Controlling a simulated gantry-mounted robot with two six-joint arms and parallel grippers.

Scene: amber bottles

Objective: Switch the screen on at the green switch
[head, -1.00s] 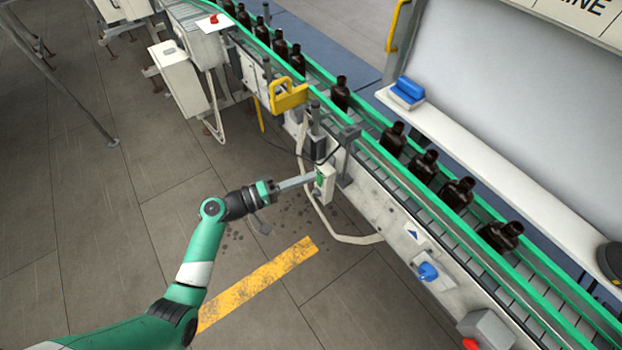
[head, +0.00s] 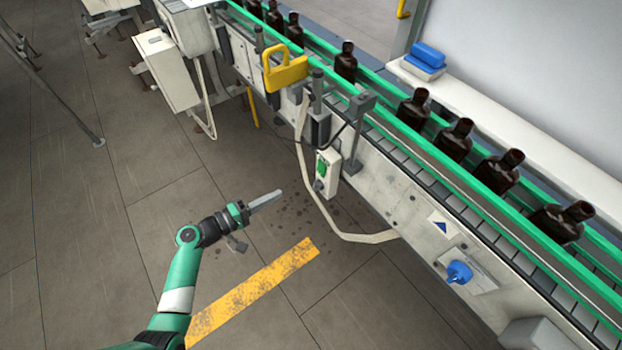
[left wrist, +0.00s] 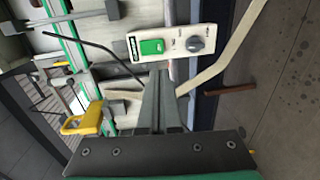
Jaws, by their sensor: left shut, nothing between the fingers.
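The green switch (head: 322,167) is on a small pale control box (head: 332,172) fixed to the near side of the conveyor. In the left wrist view the green switch (left wrist: 151,47) sits beside a dark round knob (left wrist: 195,44) on the same box. My left gripper (head: 280,194) is shut and empty. It points at the box from the left, apart from it, with a clear gap. In the left wrist view its shut fingers (left wrist: 158,75) reach up toward the box just below the switch. No screen can be made out. My right gripper is not in view.
Dark amber bottles (head: 453,138) stand in a row on the green-railed conveyor. A yellow bracket (head: 284,70) and a pale hanging cable (head: 318,200) are near the box. A blue knob (head: 459,272) sits further right. The floor around my left arm is clear.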

